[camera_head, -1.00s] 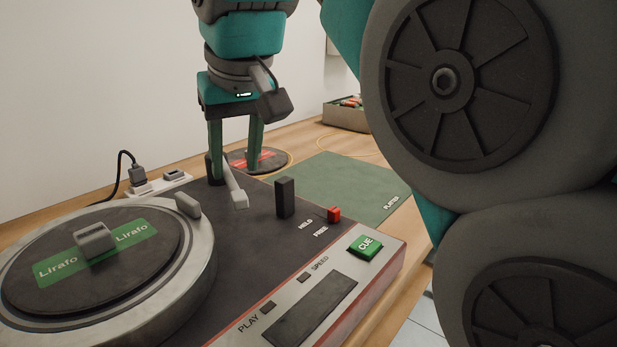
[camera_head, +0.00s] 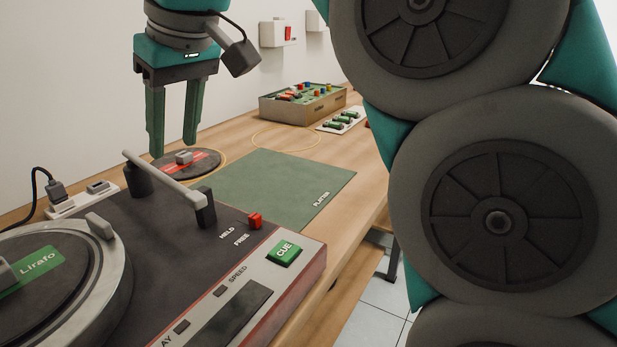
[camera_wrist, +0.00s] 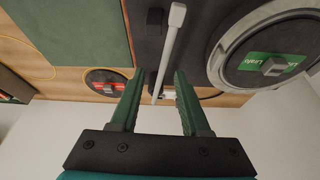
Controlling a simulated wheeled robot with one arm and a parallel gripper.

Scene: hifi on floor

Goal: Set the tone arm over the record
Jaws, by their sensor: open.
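The pale tone arm (camera_head: 165,180) runs from a dark round pivot (camera_head: 138,180) to a dark upright block (camera_head: 205,210) on the deck. In the wrist view the tone arm (camera_wrist: 169,50) has its free end slightly to the record side of that block (camera_wrist: 155,20); I cannot tell whether they touch. The record (camera_head: 30,290) with a green label lies on the silver platter (camera_head: 118,260), left of the tone arm. My gripper (camera_head: 172,142) is open and empty, behind the pivot. In the wrist view the tone arm's rear shows between the fingers (camera_wrist: 157,80).
A red HELD/FREE switch (camera_head: 255,220) and green CUE button (camera_head: 284,253) are on the deck's right. A green mat (camera_head: 270,185), a red-labelled disc (camera_head: 205,165) and a box of parts (camera_head: 300,105) lie beyond. A power strip (camera_head: 80,202) is at left.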

